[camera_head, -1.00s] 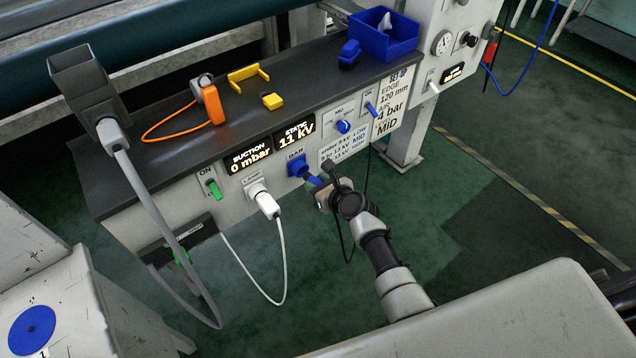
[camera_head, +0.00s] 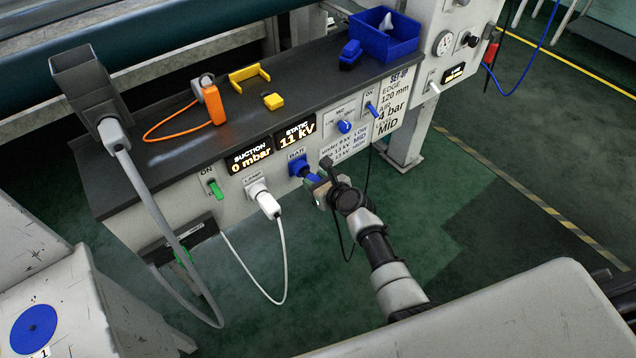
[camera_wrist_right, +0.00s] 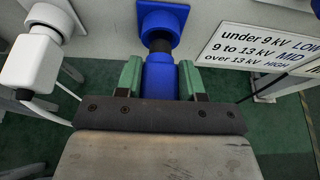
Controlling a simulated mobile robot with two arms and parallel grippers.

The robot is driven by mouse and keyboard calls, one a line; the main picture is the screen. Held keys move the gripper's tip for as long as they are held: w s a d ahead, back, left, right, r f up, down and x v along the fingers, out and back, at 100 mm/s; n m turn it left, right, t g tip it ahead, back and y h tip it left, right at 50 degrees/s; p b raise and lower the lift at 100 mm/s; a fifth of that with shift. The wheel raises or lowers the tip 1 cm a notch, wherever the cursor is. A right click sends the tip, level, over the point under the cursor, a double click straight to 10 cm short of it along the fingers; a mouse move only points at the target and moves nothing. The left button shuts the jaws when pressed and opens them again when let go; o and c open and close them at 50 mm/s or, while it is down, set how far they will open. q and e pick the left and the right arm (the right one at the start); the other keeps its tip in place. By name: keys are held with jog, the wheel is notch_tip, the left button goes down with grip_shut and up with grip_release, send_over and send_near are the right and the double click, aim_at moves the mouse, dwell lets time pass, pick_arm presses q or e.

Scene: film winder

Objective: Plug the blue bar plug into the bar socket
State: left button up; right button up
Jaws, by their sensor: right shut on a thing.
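The blue bar plug (camera_wrist_right: 160,78) is between the green fingers of my right gripper (camera_wrist_right: 161,80), which is shut on it. In the wrist view the plug points at the blue bar socket (camera_wrist_right: 163,24), with its front end at the socket's dark opening. I cannot tell how far in it sits. In the head view the bar socket (camera_head: 297,166) is on the front panel under the BAR label, and the plug (camera_head: 312,178) shows just in front of it. My right gripper (camera_head: 318,186) hides part of the plug. My left gripper is not in view.
A white lamp plug (camera_head: 267,203) with a hanging cable sits left of the bar socket. Right of the socket are a blue knob (camera_head: 344,127) and setting labels. A blue bin (camera_head: 384,40) stands on the dark top.

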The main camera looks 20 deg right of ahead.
jog(key=shift+w+a, duration=0.2)
jog(key=shift+w, duration=0.3)
jog(key=shift+w+a, duration=0.15)
jog(key=shift+w, duration=0.3)
dwell(0.7)
jog(key=shift+w, duration=0.2)
jog(key=o, duration=1)
jog(key=shift+o, duration=0.2)
